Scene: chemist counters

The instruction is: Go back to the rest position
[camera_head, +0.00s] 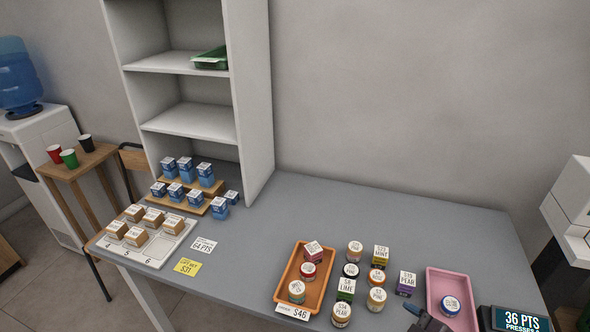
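A dark gripper part (428,319), which looks like my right gripper, pokes in at the bottom edge between the jars and the pink tray. Most of it is cut off by the frame, and I cannot tell whether it is open or shut. My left gripper is not in view. An orange tray (285,289) holds a pink-and-white box (313,251) and two jars, with a $46 tag at its front. A pink tray (436,279) to the right holds one blue jar (450,306).
Several jars and small boxes, including a purple box (406,284), stand between the trays. A numbered white tray (164,249) with brown boxes and stepped wooden stands (197,206) with blue boxes are at left. A display (517,319) sits bottom right. The counter's back middle is clear.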

